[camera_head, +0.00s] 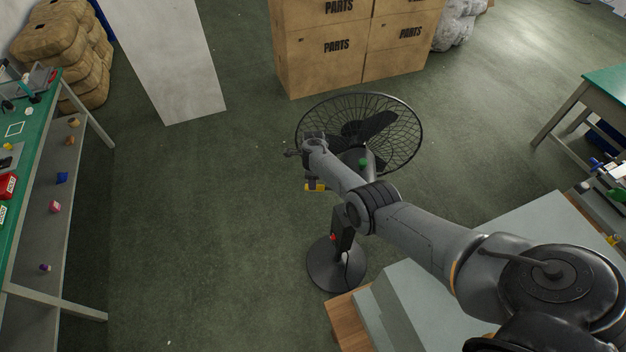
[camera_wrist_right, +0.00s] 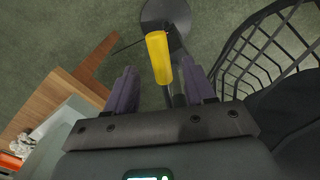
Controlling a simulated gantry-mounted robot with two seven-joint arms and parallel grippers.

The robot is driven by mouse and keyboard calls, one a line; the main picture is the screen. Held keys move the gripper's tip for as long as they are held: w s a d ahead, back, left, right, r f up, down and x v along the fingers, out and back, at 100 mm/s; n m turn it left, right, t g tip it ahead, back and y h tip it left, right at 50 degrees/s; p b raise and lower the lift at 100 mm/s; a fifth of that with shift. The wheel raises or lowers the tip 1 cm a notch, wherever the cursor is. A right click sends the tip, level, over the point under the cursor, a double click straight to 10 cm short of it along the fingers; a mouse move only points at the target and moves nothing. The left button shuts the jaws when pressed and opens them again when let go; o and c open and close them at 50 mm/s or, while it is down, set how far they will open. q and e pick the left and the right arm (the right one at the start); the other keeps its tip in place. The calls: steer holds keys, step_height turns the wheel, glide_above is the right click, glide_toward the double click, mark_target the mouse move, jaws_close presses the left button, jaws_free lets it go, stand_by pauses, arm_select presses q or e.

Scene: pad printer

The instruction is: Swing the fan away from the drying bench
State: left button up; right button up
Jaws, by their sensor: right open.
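The black pedestal fan (camera_head: 402,118) stands on the floor, its caged head tilted above a round black base (camera_head: 325,270). A yellow handle (camera_head: 313,187) sticks out on the left side of the fan; it shows upright in the wrist view (camera_wrist_right: 158,58). My right gripper (camera_head: 311,181) is at the handle. In the wrist view its two purple fingers (camera_wrist_right: 160,85) are apart, with the lower part of the handle between them; I cannot tell whether they touch. My right arm hides part of the fan's stem. My left gripper is out of view. Which bench is the drying bench is unclear.
A green-topped bench (camera_head: 31,135) with small coloured pieces stands at the left. Another green-topped bench (camera_head: 610,80) is at the right. Cardboard boxes (camera_head: 335,50) stand close behind the fan. A pale panel (camera_head: 170,60) is further left. Floor left of the fan is clear.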

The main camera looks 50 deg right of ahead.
arm_select(q)
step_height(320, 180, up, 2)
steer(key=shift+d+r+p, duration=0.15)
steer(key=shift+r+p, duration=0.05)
steer(key=shift+p, duration=0.55)
arm_select(e)
step_height(320, 180, up, 6)
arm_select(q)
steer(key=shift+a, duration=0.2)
arm_select(e)
steer(key=shift+a+r, duration=0.1)
steer(key=shift+r, duration=0.05)
